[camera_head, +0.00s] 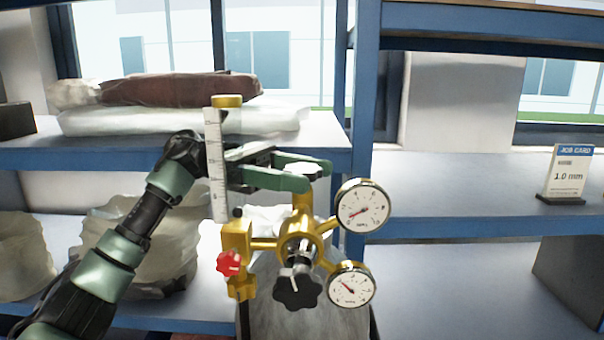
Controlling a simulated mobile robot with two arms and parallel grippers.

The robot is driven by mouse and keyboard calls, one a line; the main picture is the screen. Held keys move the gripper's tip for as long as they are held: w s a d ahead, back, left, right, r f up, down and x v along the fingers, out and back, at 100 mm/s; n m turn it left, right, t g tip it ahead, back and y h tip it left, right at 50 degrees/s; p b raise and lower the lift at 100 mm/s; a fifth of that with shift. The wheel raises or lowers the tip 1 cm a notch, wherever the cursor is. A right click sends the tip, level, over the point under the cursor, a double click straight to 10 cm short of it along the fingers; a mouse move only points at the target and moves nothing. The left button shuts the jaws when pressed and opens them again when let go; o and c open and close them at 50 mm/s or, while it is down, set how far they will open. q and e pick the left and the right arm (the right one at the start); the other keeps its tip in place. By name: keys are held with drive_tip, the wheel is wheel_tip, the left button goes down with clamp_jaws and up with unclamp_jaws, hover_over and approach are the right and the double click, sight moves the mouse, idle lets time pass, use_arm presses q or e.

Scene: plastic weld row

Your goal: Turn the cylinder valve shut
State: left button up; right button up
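The gas cylinder (290,318) stands upright at the lower middle, with a brass regulator (236,240) at its top. The cylinder valve's pale top (310,169) shows above the brass body and is mostly hidden by my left gripper (312,175). The gripper's green fingers are apart, one on the near side and one on the far side of the valve top. Whether they press on it I cannot tell. A black knob (298,288), a red knob (229,263), an upper gauge (362,205) and a lower gauge (350,285) are on the regulator. My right gripper is not in view.
A clear graduated flow tube (214,165) with a brass cap rises close beside my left gripper. Blue-framed shelves (440,226) stand behind, with wrapped goods (180,90) at the upper left. A job card (567,174) reading 1.0 mm stands on the right shelf.

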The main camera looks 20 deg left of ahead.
sight(302, 167)
use_arm(q)
drive_tip(key=shift+o, duration=0.5)
drive_tip(key=shift+r, duration=0.2)
wheel_tip(302, 167, up, 8)
drive_tip(key=shift+r+b, duration=0.15)
drive_tip(key=shift+b, duration=0.9)
wheel_tip(302, 167, up, 11)
drive_tip(key=shift+r+p, duration=0.15)
drive_tip(key=shift+p, duration=0.25)
